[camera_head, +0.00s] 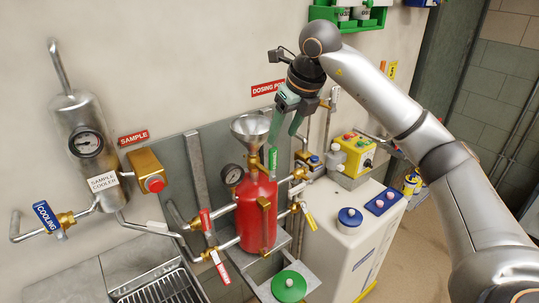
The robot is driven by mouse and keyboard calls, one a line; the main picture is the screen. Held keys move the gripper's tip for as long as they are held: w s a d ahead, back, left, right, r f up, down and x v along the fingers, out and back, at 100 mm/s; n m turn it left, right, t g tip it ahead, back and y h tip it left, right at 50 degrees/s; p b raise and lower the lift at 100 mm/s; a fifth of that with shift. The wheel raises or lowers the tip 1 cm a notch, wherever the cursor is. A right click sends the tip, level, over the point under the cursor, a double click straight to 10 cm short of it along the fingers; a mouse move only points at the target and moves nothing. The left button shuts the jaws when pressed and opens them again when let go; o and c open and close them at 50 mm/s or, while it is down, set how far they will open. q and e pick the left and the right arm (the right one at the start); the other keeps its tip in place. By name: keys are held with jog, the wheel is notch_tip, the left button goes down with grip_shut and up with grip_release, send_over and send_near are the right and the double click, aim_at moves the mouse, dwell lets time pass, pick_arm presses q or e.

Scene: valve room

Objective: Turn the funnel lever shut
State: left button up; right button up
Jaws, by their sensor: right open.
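The metal funnel (250,130) sits on top of the red dosing pot (257,212). A small green lever (273,159) stands upright just right of the funnel's neck; its lettering is too small to read, and I take it for the funnel lever. My right gripper (283,138) comes down from above with its green fingers apart. It is open and empty, right of the funnel and just above the green lever. I cannot tell whether a finger touches the lever. My left gripper is out of view.
A pressure gauge (233,175) sits left of the pot. Red-handled valves (205,220) and a yellow-handled valve (309,217) flank it. A yellow control box (353,153) and a white cabinet (345,245) stand right. The sample cooler (85,140) hangs far left.

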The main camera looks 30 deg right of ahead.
aim_at(275, 152)
jog(key=p+x, duration=0.1)
jog(key=x, duration=0.9)
jog(key=shift+r, duration=0.1)
grip_shut()
dwell(1.1)
